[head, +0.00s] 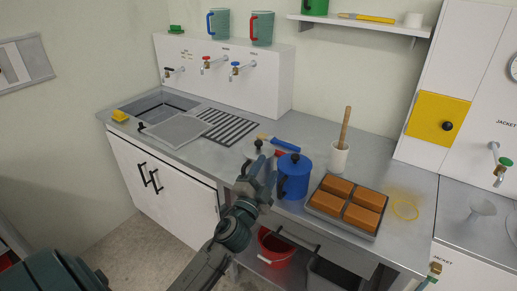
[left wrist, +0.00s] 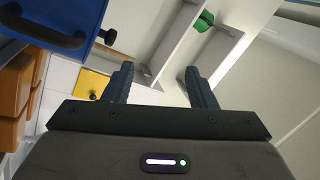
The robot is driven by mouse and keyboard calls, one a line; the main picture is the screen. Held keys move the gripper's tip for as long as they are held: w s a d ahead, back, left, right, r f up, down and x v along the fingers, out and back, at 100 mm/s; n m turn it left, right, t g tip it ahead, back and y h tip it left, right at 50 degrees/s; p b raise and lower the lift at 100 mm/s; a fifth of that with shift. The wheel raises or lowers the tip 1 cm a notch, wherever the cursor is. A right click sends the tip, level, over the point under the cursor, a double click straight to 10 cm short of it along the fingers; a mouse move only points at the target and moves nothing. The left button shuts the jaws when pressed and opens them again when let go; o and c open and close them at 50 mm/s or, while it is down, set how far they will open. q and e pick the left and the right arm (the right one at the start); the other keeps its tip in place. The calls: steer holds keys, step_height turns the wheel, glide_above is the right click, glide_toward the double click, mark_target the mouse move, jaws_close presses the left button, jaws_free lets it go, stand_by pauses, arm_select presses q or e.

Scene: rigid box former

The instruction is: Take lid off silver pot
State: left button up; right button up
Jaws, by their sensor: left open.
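I see no clearly silver pot. A blue lidded pot (head: 293,178) with a black knob and a dark side handle stands upright on the counter; its blue side also shows at the upper left of the left wrist view (left wrist: 60,22). My left gripper (head: 262,164) is just left of the blue pot in the head view. It is open, with nothing between its fingers in the left wrist view (left wrist: 158,70). My right gripper is not in view.
A tray of orange blocks (head: 347,204) lies right of the blue pot, with a white crock (head: 340,157) behind it. A blue-handled tool (head: 286,145) lies at the back. A drain rack (head: 227,127) and sink (head: 160,106) are at left. A red bucket (head: 276,247) is below.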

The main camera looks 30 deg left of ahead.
arm_select(q)
steer(key=w+d+r+m+g+h, duration=0.2)
steer(key=w+d+r+m+h, duration=0.25)
steer(key=m+h, duration=0.5)
steer(key=w+d+r+m+g+h, duration=0.25)
steer(key=d+r+m+h, duration=0.35)
steer(key=m, duration=0.6)
steer(key=m+g+y, duration=0.4)
steer(key=g+y, duration=0.8)
steer(key=y, duration=0.1)
glide_toward(258, 142)
steer(key=shift+h, duration=0.25)
steer(key=x, duration=0.4)
steer(key=shift+w+d+b, duration=0.15)
steer(key=shift+w+b, duration=0.05)
steer(key=shift+b, duration=0.2)
steer(key=shift+f, duration=0.4)
steer(key=p+x, duration=0.2)
steer(key=x, duration=0.1)
steer(key=shift+a+f, duration=0.25)
steer(key=shift+a, duration=0.1)
steer(key=shift+w+f, duration=0.2)
steer(key=shift+f, duration=0.3)
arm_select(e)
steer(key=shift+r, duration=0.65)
